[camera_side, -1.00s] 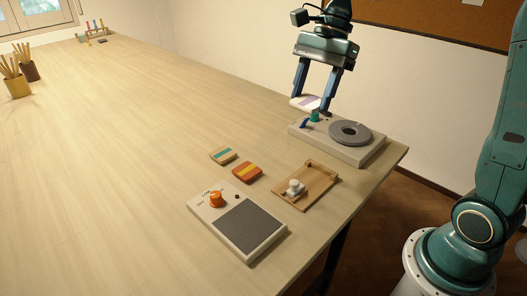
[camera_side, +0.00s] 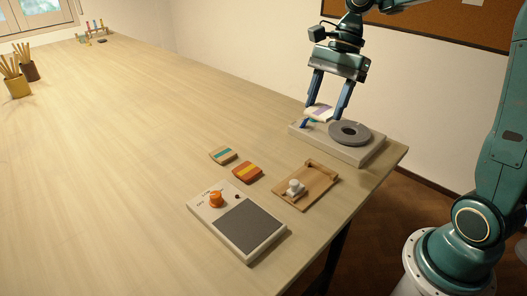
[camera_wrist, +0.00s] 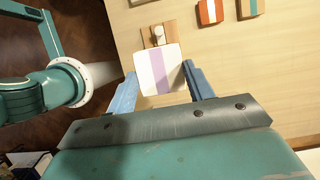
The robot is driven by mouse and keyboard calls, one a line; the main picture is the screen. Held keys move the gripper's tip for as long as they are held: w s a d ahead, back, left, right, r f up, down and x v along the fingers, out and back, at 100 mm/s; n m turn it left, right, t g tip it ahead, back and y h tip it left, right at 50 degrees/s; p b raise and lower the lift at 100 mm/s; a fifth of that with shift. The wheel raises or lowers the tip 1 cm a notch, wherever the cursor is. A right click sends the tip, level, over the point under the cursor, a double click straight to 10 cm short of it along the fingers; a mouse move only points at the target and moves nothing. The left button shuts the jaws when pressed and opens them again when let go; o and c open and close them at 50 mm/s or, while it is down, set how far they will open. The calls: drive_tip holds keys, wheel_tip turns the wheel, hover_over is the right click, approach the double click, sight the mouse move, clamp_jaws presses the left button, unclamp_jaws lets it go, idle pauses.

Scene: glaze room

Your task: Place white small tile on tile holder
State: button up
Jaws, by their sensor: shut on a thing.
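My gripper (camera_side: 322,113) is shut on a white small tile (camera_side: 317,111) with a purple stripe, held over the left part of a grey device with a round disc. The tile also shows between the fingers in the wrist view (camera_wrist: 146,72). A wooden tray (camera_side: 318,192) with a raised edge and a white knob-like piece, seemingly the tile holder, lies on the table nearer the side camera. In the wrist view the tray (camera_wrist: 147,38) is beyond the tile and partly hidden by it. The tile is apart from the tray.
The disc device (camera_side: 365,154) is below my gripper. An orange tile (camera_side: 247,172) and a beige tile with a green stripe (camera_side: 222,155) lie left of the tray. A control box (camera_side: 262,245) with an orange knob (camera_side: 216,199) stands in front. The table's left side is mostly clear.

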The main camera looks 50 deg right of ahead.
hover_over(312, 179)
drive_tip(key=d, duration=0.1)
wheel_tip(312, 179, down, 13)
drive_tip(key=shift+d+r, duration=0.1)
drive_tip(key=shift+d, duration=0.05)
drive_tip(key=shift+f, duration=2.15)
drive_tip(key=shift+f, duration=0.1)
drive_tip(key=o, duration=1.1)
drive_tip(key=v, duration=1.2)
